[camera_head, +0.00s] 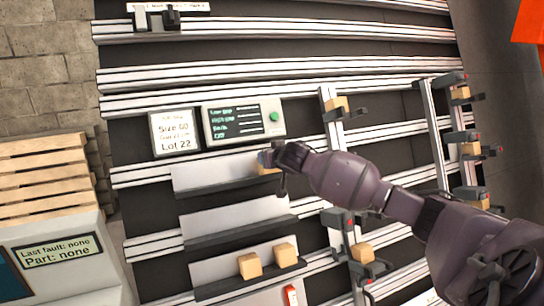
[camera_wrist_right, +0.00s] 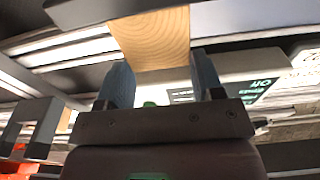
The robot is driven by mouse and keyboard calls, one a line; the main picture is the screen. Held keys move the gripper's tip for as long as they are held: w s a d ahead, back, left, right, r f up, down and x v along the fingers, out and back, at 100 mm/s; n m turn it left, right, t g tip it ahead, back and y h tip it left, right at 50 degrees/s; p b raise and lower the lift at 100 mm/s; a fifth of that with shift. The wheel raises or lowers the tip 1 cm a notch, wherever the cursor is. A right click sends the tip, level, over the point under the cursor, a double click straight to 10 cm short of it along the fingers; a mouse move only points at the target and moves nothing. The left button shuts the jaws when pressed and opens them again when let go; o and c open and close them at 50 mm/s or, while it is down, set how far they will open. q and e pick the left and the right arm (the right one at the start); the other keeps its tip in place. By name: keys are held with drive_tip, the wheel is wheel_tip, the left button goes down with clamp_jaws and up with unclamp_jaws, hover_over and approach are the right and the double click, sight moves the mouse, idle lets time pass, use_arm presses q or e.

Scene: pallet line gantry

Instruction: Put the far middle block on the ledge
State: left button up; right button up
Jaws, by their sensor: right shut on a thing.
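My right gripper (camera_head: 272,158) reaches in from the right and is shut on a light wooden block (camera_head: 267,169) at the right end of the top ledge (camera_head: 222,184). In the right wrist view the block (camera_wrist_right: 152,38) shows between and beyond the fingers (camera_wrist_right: 162,82), close to a grey surface. The gripper hides part of the block in the head view, and I cannot tell whether the block touches the ledge. On the right-hand post, a middle block (camera_head: 471,148) sits in a holder between an upper block (camera_head: 460,93) and a lower block (camera_head: 479,203). My left gripper is not in view.
The middle ledge (camera_head: 238,236) is bare. The bottom ledge (camera_head: 240,287) carries two blocks (camera_head: 249,265) (camera_head: 285,253). The nearer post holds an upper block (camera_head: 337,103) and a lower block (camera_head: 362,253). A display panel (camera_head: 243,121) is just above my gripper.

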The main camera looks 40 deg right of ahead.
drive_tip(key=o, duration=1)
drive_tip(key=shift+o, duration=0.2)
drive_tip(key=shift+s, duration=0.15)
drive_tip(key=v, duration=1)
drive_tip(key=shift+s+r, duration=0.2)
drive_tip(key=shift+s, duration=0.05)
